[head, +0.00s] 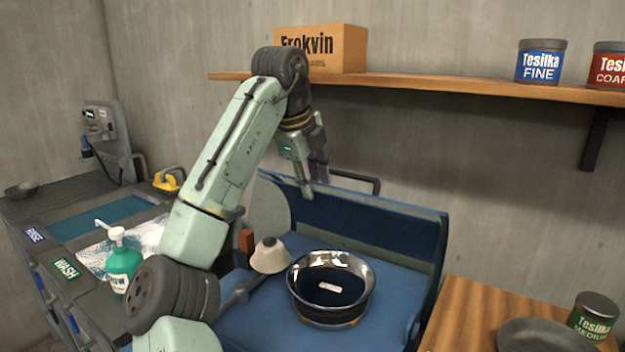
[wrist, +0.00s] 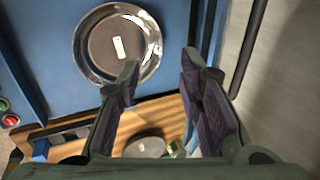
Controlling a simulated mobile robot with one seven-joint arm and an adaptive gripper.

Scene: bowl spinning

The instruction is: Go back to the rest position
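My gripper (head: 308,190) hangs over the back part of the blue work station, above and behind the metal bowl (head: 358,277). In the wrist view my gripper (wrist: 160,75) shows two dark padded fingers spread apart with nothing between them. It is open and empty. The bowl also shows in the wrist view (wrist: 84,60), to the left of and beyond the fingertips, apart from them. It is shiny with a dark inside and a small white label at its bottom. It sits upright on a round base on the blue surface (head: 245,325).
A wooden shelf (head: 450,87) with a cardboard box (head: 345,48) and tins (head: 541,62) runs along the wall behind my arm. A white cone-shaped part (head: 270,256) stands left of the bowl. A green pump bottle (head: 121,264) is at left. A wooden table (head: 465,315) is at right.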

